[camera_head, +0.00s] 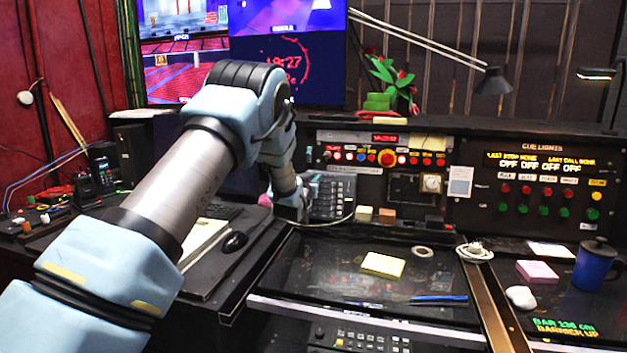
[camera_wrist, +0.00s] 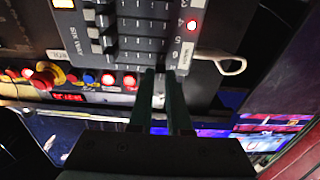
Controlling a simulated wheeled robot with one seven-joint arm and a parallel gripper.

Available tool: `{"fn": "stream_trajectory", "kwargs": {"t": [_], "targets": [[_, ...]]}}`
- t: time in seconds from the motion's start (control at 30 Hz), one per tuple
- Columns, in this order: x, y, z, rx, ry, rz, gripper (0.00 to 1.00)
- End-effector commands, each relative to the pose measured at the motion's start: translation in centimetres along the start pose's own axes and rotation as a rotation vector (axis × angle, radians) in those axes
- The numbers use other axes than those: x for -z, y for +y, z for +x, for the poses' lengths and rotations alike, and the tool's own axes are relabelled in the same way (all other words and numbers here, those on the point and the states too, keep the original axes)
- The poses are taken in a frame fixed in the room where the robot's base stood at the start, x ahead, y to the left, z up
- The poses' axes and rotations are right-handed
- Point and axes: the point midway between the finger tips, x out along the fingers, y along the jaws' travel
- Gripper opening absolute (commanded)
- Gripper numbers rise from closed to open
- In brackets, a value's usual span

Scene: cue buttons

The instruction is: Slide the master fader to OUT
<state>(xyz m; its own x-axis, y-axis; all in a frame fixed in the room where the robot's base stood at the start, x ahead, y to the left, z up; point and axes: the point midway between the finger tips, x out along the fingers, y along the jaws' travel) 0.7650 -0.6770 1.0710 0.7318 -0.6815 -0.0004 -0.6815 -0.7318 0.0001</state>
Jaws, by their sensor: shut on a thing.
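The grey fader panel (camera_head: 332,195) stands upright on the console, at the left end of the button panel. It fills the top middle of the wrist view (camera_wrist: 145,40), with several rows of slots and small knobs. My gripper (camera_head: 303,208) is at the panel's left side in the head view. In the wrist view my gripper's two dark fingers (camera_wrist: 163,74) reach the panel's edge beside the lettering that seems to read MASTER. The fingers are close together, shut on the master fader's knob, which they hide. I cannot read the fader's exact position or an OUT mark.
A large red button (camera_head: 387,158) and smaller coloured buttons lie to the right of the fader panel. A pale cable (camera_wrist: 220,60) loops from the panel. A yellow note pad (camera_head: 383,265) lies on the glass desk. A blue mug (camera_head: 594,268) stands far right.

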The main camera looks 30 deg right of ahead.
Motion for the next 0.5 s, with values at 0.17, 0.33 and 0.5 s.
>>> {"fn": "stream_trajectory", "kwargs": {"t": [0.17,0.33,0.5], "targets": [[0.0,0.0,0.0,0.000,0.000,0.000,0.00],[-0.2,0.4,0.0,-0.001,0.001,0.000,0.00],[-0.6,2.8,0.1,-0.003,0.004,-0.001,0.00]]}}
